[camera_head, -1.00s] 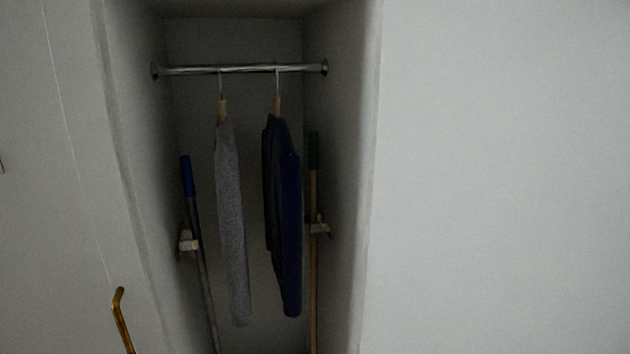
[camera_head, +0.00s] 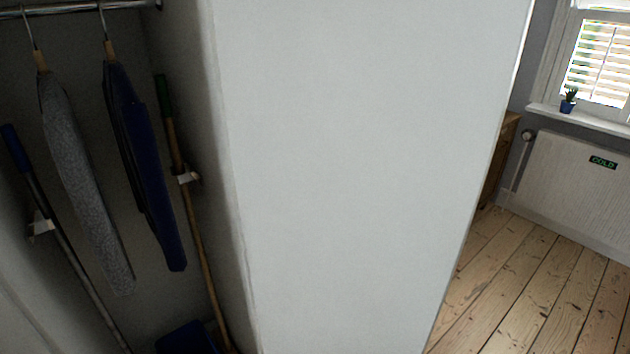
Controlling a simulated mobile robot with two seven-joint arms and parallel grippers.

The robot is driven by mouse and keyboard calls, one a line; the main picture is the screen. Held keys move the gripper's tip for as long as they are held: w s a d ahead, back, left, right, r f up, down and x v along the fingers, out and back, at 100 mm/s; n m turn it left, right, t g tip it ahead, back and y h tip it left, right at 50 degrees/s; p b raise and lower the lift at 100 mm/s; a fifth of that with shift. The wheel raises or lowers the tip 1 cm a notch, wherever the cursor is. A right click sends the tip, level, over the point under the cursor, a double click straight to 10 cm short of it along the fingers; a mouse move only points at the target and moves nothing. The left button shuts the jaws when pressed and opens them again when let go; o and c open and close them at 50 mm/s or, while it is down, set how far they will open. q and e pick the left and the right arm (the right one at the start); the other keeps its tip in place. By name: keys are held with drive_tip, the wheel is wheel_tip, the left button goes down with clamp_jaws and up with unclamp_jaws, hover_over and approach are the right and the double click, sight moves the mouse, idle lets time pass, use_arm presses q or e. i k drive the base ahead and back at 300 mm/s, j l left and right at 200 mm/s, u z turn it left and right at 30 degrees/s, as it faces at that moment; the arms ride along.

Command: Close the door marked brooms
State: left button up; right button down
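An open closet fills the left of the head view, with long-handled poles inside. One pole has a blue grip (camera_head: 15,148) and the other a green grip (camera_head: 164,97). A wide plain white panel (camera_head: 360,170) stands to the right of the opening. I cannot tell whether it is a door or a fixed wall. No "brooms" marking and no handle show. Neither of my grippers is in view.
A grey garment (camera_head: 85,180) and a dark blue one (camera_head: 150,175) hang from a metal rail (camera_head: 75,7). A blue object (camera_head: 187,338) sits low inside. Beyond the panel are bare floorboards (camera_head: 540,285), a radiator marked COLD (camera_head: 580,190) and a window (camera_head: 598,65).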

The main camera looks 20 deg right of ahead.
sight(364, 135)
drive_tip(key=k+l+u, duration=0.15)
drive_tip(key=l, duration=0.2)
drive_tip(key=k+l+u, duration=0.15)
drive_tip(key=k+l, duration=0.15)
drive_tip(key=k+l+u, duration=0.15)
drive_tip(key=l, duration=0.15)
drive_tip(key=l+u, duration=0.2)
drive_tip(key=k+l+u, duration=0.15)
drive_tip(key=l, duration=0.2)
drive_tip(key=i+l+u, duration=0.1)
drive_tip(key=l+u, duration=0.35)
drive_tip(key=l, duration=0.5)
drive_tip(key=i+l+u, duration=0.15)
drive_tip(key=l, duration=0.25)
drive_tip(key=l+u, duration=0.1)
drive_tip(key=l, duration=0.35)
